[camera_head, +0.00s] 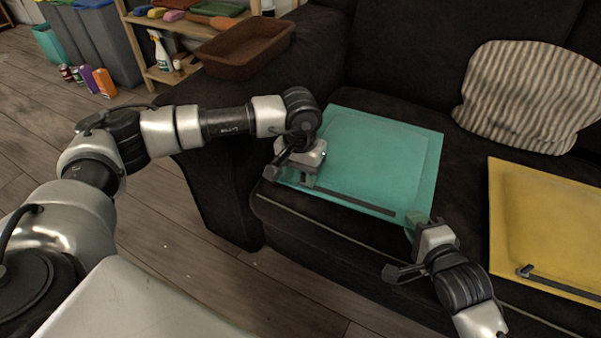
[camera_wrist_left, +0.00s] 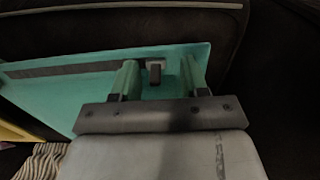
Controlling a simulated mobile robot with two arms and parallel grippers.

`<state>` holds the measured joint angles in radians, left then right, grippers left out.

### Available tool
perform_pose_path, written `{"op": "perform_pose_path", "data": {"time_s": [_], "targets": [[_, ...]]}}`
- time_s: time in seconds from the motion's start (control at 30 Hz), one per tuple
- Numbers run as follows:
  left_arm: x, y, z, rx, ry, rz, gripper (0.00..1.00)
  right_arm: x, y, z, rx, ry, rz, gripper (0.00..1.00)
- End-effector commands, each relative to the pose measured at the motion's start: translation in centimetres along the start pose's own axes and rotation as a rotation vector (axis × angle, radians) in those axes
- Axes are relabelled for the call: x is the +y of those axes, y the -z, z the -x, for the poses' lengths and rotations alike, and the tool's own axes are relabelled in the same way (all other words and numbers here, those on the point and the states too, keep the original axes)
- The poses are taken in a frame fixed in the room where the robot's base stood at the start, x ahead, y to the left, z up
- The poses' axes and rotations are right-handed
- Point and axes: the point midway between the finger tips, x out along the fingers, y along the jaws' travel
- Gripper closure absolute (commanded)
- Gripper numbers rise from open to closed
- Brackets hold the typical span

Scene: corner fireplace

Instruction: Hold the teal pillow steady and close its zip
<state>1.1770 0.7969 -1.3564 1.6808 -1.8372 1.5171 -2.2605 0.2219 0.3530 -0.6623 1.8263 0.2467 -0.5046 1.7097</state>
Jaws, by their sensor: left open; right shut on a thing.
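The teal pillow (camera_head: 378,150) lies flat on the dark sofa, with a dark zip strip (camera_head: 350,202) along its front edge. My left gripper (camera_head: 292,175) is open at the pillow's front left corner. In the left wrist view its two greenish fingers (camera_wrist_left: 160,78) stand apart over the teal pillow (camera_wrist_left: 80,96). A small dark zip pull (camera_wrist_left: 155,73) shows between them, with a gap on either side. The zip strip (camera_wrist_left: 65,69) shows left of the fingers there. My right gripper (camera_head: 418,232) is shut on the pillow's front right corner; its fingertips are partly hidden.
A yellow pillow (camera_head: 545,220) with its own dark pull lies on the right of the sofa. A striped cushion (camera_head: 530,95) leans at the back. A brown tray (camera_head: 243,48) rests on the sofa arm. A shelf (camera_head: 135,45) and small cans stand at the back left.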

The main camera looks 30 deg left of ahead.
Motion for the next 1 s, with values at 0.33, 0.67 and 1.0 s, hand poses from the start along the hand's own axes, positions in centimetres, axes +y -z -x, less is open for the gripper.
{"op": "perform_pose_path", "data": {"time_s": [0.33,0.67,1.0], "targets": [[0.0,0.1,6.5,0.007,0.0,0.0,0.55,0.5,0.1,0.0,0.003,-0.014,0.005,1.0],[-0.1,0.0,11.2,0.003,0.002,0.002,0.55,0.4,0.1,0.0,0.002,-0.012,0.005,1.0],[-0.1,-0.1,11.7,0.001,0.002,0.001,0.55,0.4,0.0,0.0,0.002,-0.012,0.005,1.0]]}}
